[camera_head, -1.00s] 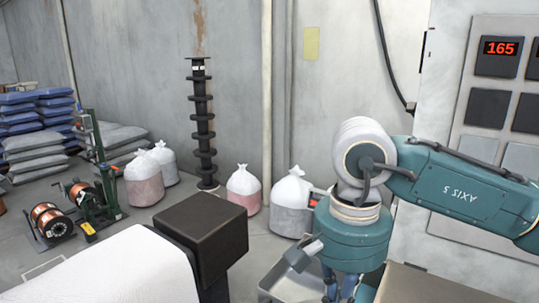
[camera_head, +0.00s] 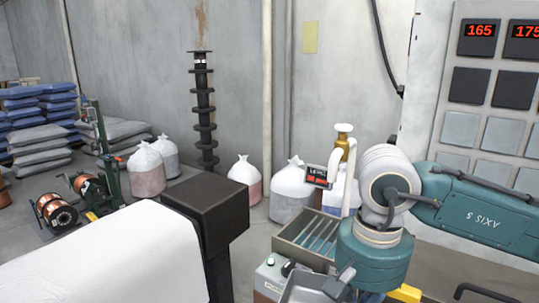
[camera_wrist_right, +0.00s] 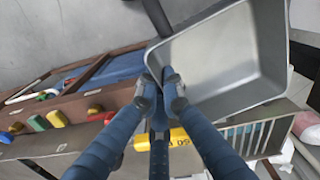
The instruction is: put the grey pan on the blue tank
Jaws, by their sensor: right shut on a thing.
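The grey pan (camera_wrist_right: 235,60) is a shallow, square-cornered metal pan. It fills the upper right of the right wrist view, and a corner of it (camera_head: 303,289) shows at the bottom of the head view. My right gripper (camera_wrist_right: 163,84) is shut on the pan's near rim and holds it over the bench. A blue surface (camera_wrist_right: 122,66) lies inside a brown-framed box in the wrist view; I cannot tell whether it is the blue tank. My right arm hides part of the bench. My left gripper is in neither view.
A grey tray with blue strips (camera_head: 285,237) stands beside my right arm, with a small red display (camera_head: 318,176) behind it. A dark block (camera_head: 205,204) and a white surface (camera_head: 110,255) fill the lower left. White bags (camera_head: 291,196) stand along the wall.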

